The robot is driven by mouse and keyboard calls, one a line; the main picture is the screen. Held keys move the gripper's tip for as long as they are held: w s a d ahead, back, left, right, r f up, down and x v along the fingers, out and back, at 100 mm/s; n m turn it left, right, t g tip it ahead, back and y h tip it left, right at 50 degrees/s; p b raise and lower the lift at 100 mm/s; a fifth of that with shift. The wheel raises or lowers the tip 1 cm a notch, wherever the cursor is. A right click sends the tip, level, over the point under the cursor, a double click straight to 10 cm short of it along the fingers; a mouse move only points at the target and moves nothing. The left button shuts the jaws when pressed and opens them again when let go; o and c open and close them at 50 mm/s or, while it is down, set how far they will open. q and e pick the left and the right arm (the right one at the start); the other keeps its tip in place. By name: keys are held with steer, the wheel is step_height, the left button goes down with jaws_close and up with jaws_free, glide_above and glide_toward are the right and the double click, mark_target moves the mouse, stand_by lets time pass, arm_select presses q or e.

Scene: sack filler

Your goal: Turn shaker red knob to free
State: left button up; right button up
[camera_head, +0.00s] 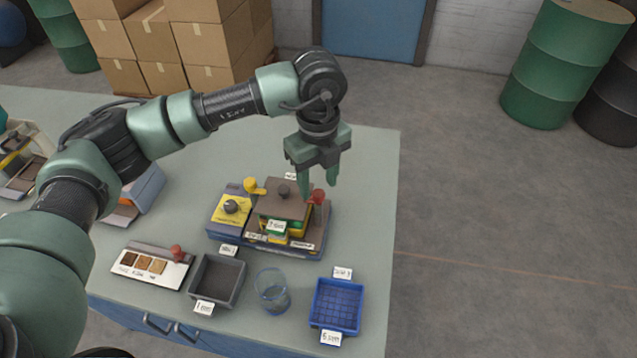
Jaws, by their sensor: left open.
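The shaker (285,207) stands in the middle of the table, a low machine with a brown top plate and yellow and green layers under it. Its red knob (317,196) sits at the right end of the top. My left gripper (318,190) comes from above with its fingers pointing down. It is open, with its fingertips right at the red knob, one to each side in the picture. I cannot tell whether they touch it. The knob's setting is too small to read. My right gripper is not in view.
A yellow panel with a black dial (231,207) adjoins the shaker on the left. In front are a sample card (152,266), a grey tray (238,283), a clear glass (271,291) and a blue sieve tray (337,306). The table's right edge is close to the shaker.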

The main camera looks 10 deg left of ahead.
mark_target(314, 197)
arm_select(q)
steer(key=shift+w+f, duration=0.2)
steer(key=shift+f, duration=1.1)
steer(key=shift+s, duration=0.1)
jaws_close()
